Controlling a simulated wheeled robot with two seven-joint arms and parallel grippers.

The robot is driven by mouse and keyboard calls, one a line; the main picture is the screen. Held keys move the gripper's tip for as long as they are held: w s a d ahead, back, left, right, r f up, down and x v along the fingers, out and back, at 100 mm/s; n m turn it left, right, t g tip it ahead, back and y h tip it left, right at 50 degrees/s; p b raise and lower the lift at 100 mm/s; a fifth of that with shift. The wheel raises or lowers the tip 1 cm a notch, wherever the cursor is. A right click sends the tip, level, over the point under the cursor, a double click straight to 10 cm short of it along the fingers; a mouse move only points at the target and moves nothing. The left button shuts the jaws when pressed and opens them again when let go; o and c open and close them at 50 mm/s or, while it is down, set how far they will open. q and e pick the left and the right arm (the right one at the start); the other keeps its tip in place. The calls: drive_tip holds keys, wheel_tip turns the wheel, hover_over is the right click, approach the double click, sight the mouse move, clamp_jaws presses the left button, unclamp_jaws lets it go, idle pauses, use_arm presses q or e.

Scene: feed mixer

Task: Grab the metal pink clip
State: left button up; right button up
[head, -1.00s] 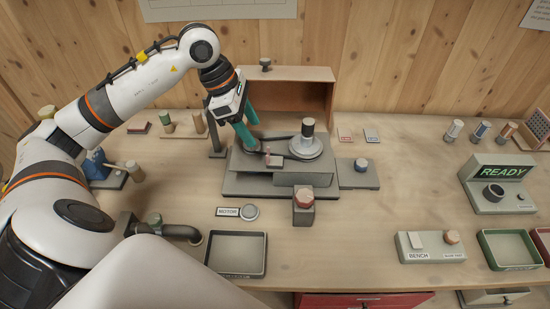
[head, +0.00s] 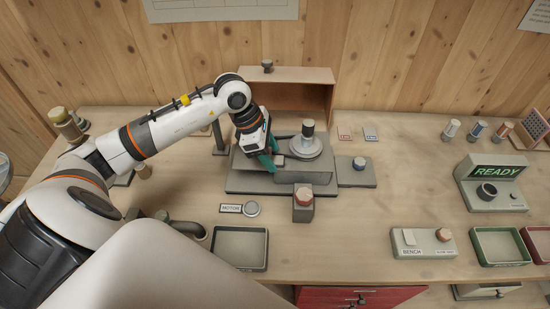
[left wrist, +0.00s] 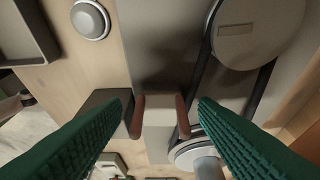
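The clip (left wrist: 159,112) shows in the left wrist view as a small pale block with pinkish-brown side plates, on the grey machine. In the head view the clip (head: 279,160) is a small light piece on the machine's deck, partly hidden by my left gripper (head: 272,156). In the left wrist view the green fingers of my left gripper (left wrist: 165,100) are spread apart. The clip appears between their tips, with a gap to the right finger; I cannot tell how close the left finger is. My right gripper is not in view.
The grey machine (head: 240,184) has a belt and a round pulley (head: 305,150) just right of my gripper. A post with a reddish knob (head: 304,195) stands in front. An empty tray (head: 239,247) lies front left, and a READY console (head: 490,190) stands at the right.

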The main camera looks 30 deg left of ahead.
use_arm(q)
drive_tip(key=c, duration=1)
